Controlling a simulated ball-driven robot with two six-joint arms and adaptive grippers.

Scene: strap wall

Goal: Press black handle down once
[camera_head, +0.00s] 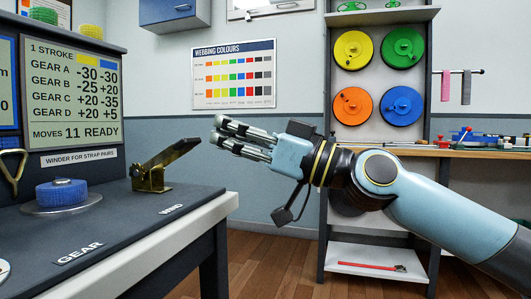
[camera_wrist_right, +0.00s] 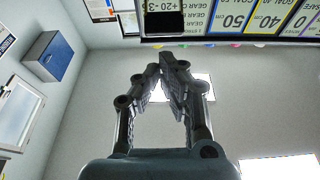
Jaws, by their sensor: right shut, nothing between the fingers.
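The black handle (camera_head: 174,152) is a flat lever on a small brass bracket (camera_head: 148,180) near the right end of the dark bench top. It slants up to the right, its free end raised. My right gripper (camera_head: 215,130) comes in from the right, its fingers shut with nothing between them. In the head view its tips sit just right of and slightly above the handle's free end, with a small gap in the picture; depth is hard to judge. In the wrist view the same fingers (camera_wrist_right: 170,75) converge; I cannot clearly make out the handle there. My left gripper is not in view.
A blue strap roll (camera_head: 62,193) sits on a round plate left of the bracket. A sign board (camera_head: 72,92) reading "MOVES 11 READY" stands behind it. The bench's pale front edge (camera_head: 150,258) runs below. A shelf with coloured reels (camera_head: 353,50) stands at the back right.

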